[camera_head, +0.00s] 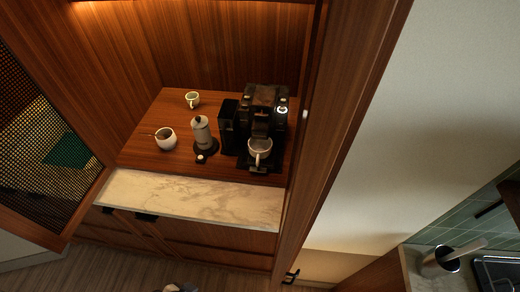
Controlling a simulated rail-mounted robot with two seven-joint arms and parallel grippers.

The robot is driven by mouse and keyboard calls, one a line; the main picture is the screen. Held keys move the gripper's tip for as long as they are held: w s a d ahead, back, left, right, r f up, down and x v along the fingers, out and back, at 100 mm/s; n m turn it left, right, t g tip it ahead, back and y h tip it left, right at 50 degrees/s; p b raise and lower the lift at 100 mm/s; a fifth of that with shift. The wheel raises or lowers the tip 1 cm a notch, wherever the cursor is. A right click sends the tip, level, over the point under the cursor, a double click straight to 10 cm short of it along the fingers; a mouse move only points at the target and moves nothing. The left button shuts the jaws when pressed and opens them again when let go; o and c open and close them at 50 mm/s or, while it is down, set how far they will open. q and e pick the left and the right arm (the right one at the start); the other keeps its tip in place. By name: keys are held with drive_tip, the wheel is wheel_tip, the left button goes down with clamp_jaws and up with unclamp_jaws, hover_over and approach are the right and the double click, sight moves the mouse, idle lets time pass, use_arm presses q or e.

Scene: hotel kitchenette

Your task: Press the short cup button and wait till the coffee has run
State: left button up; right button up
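A black coffee machine (266,96) stands at the right end of the wooden counter in an open cabinet niche. A small light ring (282,110) glows on its upper right side; which button it marks is too small to tell. A light cup (259,148) stands under the spout on the machine's drip tray, its handle toward the front. I cannot make out any coffee stream or what is in the cup. Neither of my grippers is identifiable in the head view.
A grey pot (201,131) on a black base, a bowl with a spoon (166,139) and a small cup (192,99) stand left of the machine. A marble strip (190,199) in front is clear. A tall wooden panel (335,110) bounds the right side.

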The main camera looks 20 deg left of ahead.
use_arm(q)
clamp_jaws()
idle(1.4)
